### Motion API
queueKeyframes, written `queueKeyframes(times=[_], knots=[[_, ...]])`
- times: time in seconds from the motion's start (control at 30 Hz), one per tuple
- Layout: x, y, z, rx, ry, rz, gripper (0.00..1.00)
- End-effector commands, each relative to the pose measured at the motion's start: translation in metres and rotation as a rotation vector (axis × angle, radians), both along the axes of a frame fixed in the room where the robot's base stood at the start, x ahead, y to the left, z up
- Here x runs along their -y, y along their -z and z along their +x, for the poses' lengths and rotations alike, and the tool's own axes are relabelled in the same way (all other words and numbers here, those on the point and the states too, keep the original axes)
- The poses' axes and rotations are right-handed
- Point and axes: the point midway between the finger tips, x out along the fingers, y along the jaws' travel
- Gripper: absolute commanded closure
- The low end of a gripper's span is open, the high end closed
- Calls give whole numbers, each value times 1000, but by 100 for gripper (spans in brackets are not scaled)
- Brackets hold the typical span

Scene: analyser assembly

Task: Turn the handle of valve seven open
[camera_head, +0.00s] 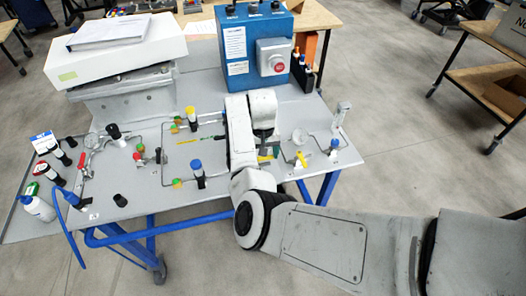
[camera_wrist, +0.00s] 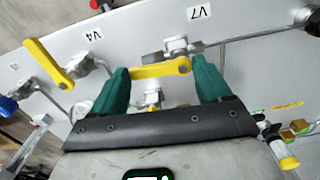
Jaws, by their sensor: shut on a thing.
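My gripper (camera_wrist: 163,72) has two green fingers, one at each end of a yellow lever handle (camera_wrist: 158,69), and is shut on it in the wrist view. The handle lies crosswise between the fingers, just below a metal valve body (camera_wrist: 178,46) and the label V7 (camera_wrist: 198,12). It runs roughly along the pipe. In the head view my gripper (camera_head: 266,140) is over the right half of the grey panel table (camera_head: 150,205); a bit of yellow shows under it, and my arm hides most of the valve.
A second yellow lever (camera_wrist: 48,62) by label V4 (camera_wrist: 93,35) is left of my gripper in the wrist view. Thin pipes and coloured fittings surround it. A blue box with a red button (camera_head: 277,62) stands behind. Bottles (camera_head: 38,208) stand at the left edge.

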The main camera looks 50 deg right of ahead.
Motion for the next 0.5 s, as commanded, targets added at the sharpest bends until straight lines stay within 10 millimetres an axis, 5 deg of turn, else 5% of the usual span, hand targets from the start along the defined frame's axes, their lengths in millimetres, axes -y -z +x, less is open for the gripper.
queueKeyframes(times=[0.5], knots=[[1,0,3,1,-95,0,53]])
